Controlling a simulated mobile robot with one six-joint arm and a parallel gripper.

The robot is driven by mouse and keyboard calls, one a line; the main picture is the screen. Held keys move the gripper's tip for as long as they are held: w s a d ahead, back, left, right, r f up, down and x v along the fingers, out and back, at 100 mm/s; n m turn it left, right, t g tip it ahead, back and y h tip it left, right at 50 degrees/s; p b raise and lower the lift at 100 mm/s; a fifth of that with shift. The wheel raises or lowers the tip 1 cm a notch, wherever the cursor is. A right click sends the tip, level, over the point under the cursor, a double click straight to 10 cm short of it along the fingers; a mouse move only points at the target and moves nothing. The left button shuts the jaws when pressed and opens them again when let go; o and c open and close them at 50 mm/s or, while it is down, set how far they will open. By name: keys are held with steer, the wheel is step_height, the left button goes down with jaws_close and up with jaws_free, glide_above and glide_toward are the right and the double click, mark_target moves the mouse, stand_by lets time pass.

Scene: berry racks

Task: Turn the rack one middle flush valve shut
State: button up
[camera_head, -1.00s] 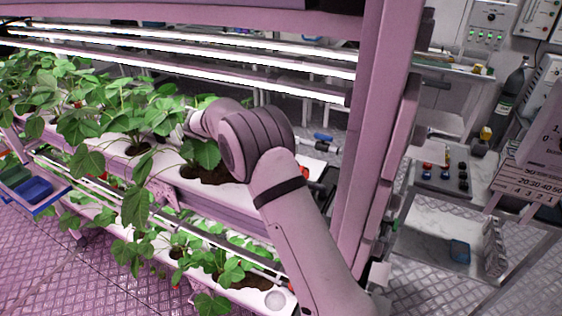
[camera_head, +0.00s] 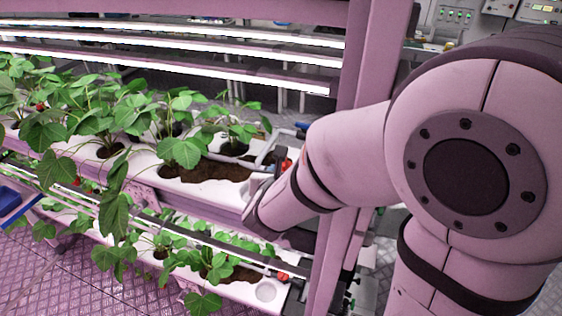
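The middle tier of the rack is a white planting trough (camera_head: 225,190) with dark soil and leafy plants. At its right end, close to the upright post, a small red part (camera_head: 286,164), which looks like a valve, shows beside a pale pipe, partly covered by my arm. I cannot tell its handle angle. My gripper's fingers are hidden behind the wrist.
The pink rack post (camera_head: 352,110) stands right behind my arm. Bright light bars (camera_head: 200,62) run above the plants. A blue bin (camera_head: 12,200) is at the left edge. Leaves hang over the trough's front. The patterned floor (camera_head: 80,285) in front is clear.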

steer(key=x, duration=0.3)
steer(key=p+x, duration=0.1)
steer(key=x, duration=0.3)
steer(key=shift+w+a+f, duration=0.2)
steer(key=shift+w, duration=0.1)
jaws_close()
